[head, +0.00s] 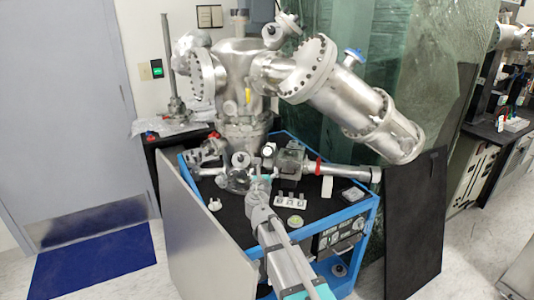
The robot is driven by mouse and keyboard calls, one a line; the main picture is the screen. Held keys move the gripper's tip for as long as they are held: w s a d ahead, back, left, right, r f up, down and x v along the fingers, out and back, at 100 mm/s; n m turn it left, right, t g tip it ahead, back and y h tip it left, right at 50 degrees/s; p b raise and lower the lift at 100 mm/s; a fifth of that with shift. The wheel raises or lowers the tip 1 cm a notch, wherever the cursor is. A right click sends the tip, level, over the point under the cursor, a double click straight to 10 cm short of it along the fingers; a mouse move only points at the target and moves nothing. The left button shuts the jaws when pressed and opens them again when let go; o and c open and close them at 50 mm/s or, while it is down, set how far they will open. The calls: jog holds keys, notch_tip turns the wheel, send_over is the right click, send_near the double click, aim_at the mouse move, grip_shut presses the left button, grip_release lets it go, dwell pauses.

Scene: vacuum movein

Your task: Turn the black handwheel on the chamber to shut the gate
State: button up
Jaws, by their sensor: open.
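The steel chamber (240,75) stands on a blue-framed cart, with large bolted flanges and a long tube slanting down to the right. My arm reaches up from the bottom of the head view over the cart top. My gripper (262,179) is small at its far end, among the small steel fittings (238,178) at the chamber's foot. It is open; I cannot tell whether it touches anything. I cannot make out a black handwheel for certain among these fittings, and my arm and gripper hide part of them. The gate itself is not visible.
The blue-framed cart (352,212) has a dark top bearing a white block (290,200) and several small parts. A horizontal tube with a red ring (318,166) runs right. A black panel (415,225) leans at right. A blue mat (95,260) lies on the floor at left.

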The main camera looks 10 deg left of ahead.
aim_at(267, 153)
jog(key=w, duration=1.3)
jog(key=shift+w, duration=0.35)
jog(key=c, duration=1)
